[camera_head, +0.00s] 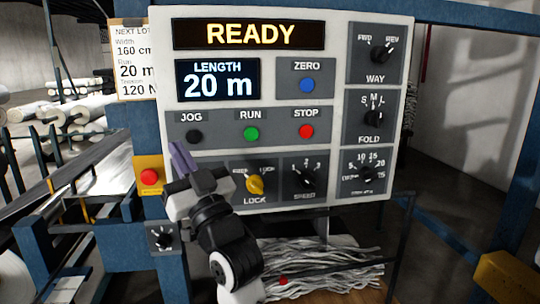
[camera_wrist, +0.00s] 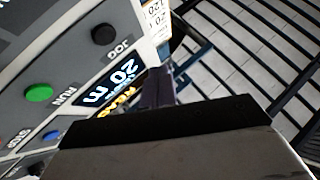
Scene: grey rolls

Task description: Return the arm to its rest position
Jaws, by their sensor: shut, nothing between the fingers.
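My gripper (camera_head: 181,155) is shut and empty, its fingers pointing up just below the black JOG button (camera_head: 194,136) at the left of the control panel (camera_head: 280,18). I cannot tell how far the fingertips stand from the panel face. My arm comes up from the bottom and hides part of the panel's lower left. In the wrist view the shut fingers (camera_wrist: 157,88) show beyond the dark gripper body, with the panel to their left.
The display (camera_head: 249,34) reads READY and the length display (camera_head: 217,81) reads 20 m. A red button (camera_head: 149,177) on a yellow box sits left of my gripper. Blue frame posts flank the panel. Pale strands (camera_head: 320,262) lie below it.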

